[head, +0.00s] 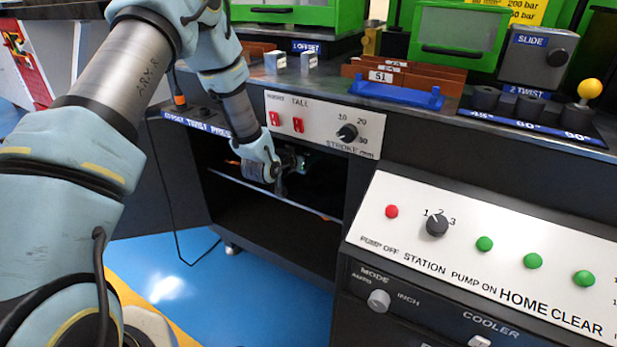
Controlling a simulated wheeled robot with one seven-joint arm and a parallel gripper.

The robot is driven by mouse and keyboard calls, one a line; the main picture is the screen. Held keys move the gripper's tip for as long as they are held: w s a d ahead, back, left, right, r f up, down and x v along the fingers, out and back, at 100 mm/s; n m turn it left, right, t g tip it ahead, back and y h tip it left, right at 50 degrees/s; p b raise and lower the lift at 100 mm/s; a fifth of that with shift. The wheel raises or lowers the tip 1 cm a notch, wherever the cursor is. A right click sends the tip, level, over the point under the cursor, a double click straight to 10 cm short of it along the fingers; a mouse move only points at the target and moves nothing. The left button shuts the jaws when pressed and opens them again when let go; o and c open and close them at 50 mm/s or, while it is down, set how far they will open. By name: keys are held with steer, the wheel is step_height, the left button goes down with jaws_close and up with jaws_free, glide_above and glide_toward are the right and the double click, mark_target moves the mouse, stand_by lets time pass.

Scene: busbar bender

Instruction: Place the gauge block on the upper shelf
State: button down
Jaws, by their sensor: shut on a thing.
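My gripper (291,172) is inside the open dark cabinet (285,243), under the front panel with the STROKE knob. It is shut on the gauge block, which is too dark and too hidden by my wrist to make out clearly. The upper shelf (232,179) shows as a thin light front edge running across the cabinet opening. My gripper is at about the level of this edge or just above it. I cannot tell whether the block touches the shelf.
The lower cabinet space looks empty. The STROKE panel (325,124) hangs just above my wrist. Two small metal blocks (308,60) and a blue rack (396,93) stand on the bench top. A control panel (480,260) juts out at right. A black cable hangs left of the opening.

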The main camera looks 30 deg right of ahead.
mark_target(308, 185)
steer(key=f, duration=0.3)
steer(key=f+b, duration=0.1)
steer(key=f, duration=0.2)
steer(key=shift+s+a+f, duration=0.1)
steer(key=shift+a+f, duration=0.05)
steer(key=shift+a, duration=0.05)
steer(key=shift+d+f, duration=0.2)
steer(key=shift+f, duration=0.2)
steer(key=c, duration=0.6)
jaws_free()
steer(key=shift+o, duration=0.2)
steer(key=shift+r, duration=0.1)
